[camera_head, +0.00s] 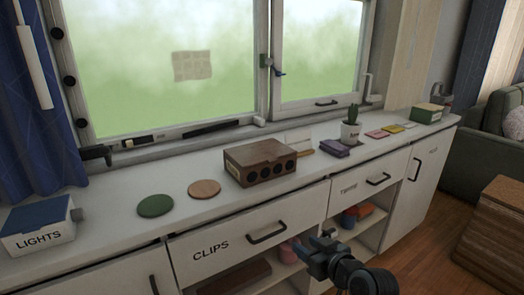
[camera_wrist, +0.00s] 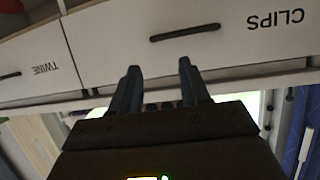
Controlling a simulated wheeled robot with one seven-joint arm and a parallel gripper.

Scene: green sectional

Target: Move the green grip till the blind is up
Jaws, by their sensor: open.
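A small green piece (camera_head: 264,60), which may be the green grip, sits on the window's middle post. I cannot make out a blind; both window panes (camera_head: 150,90) show mostly bare, hazy glass. My gripper (camera_head: 318,244) is low at the front of the cabinet, well below and apart from the window hardware. In the wrist view my gripper (camera_wrist: 158,68) is open and empty, with the upside-down drawer fronts ahead of it.
The sill counter holds a brown box with holes (camera_head: 262,163), green (camera_head: 155,205) and tan (camera_head: 204,189) discs, a LIGHTS box (camera_head: 40,227) and a potted plant (camera_head: 350,129). Drawers CLIPS (camera_head: 235,240) and TWINE (camera_head: 350,190) have projecting handles. A brown block (camera_head: 495,225) stands right.

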